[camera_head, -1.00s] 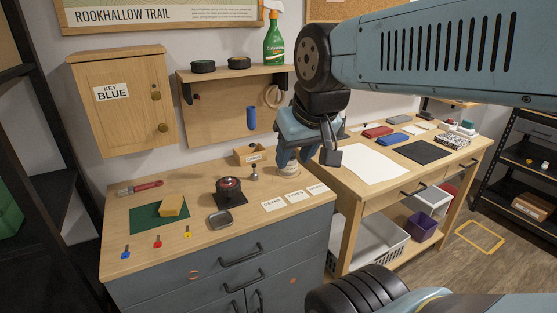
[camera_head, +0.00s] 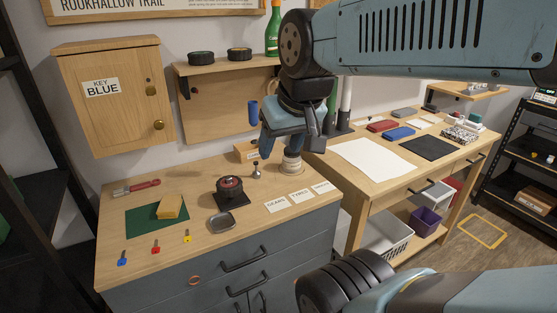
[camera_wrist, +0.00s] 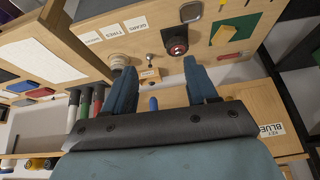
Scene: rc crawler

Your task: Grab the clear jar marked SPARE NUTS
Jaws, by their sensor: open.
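I see no clear jar with a readable SPARE NUTS label. A pale, round, ringed item (camera_head: 291,163) stands at the back right of the left bench, partly hidden behind my gripper; I cannot tell what it is. It also shows in the wrist view (camera_wrist: 119,61), beside the left finger. My gripper (camera_head: 290,140) hangs above the back right of that bench. In the wrist view its two fingers (camera_wrist: 157,72) are apart with nothing held between them.
The left bench (camera_head: 130,205) holds a small wooden box (camera_head: 245,150), a black-and-red round item (camera_head: 229,187), a metal tray (camera_head: 221,222), label cards (camera_head: 300,196) and a green mat (camera_head: 145,220). A key cabinet (camera_head: 110,120) hangs behind. Upright tubes (camera_wrist: 97,100) stand beside my gripper.

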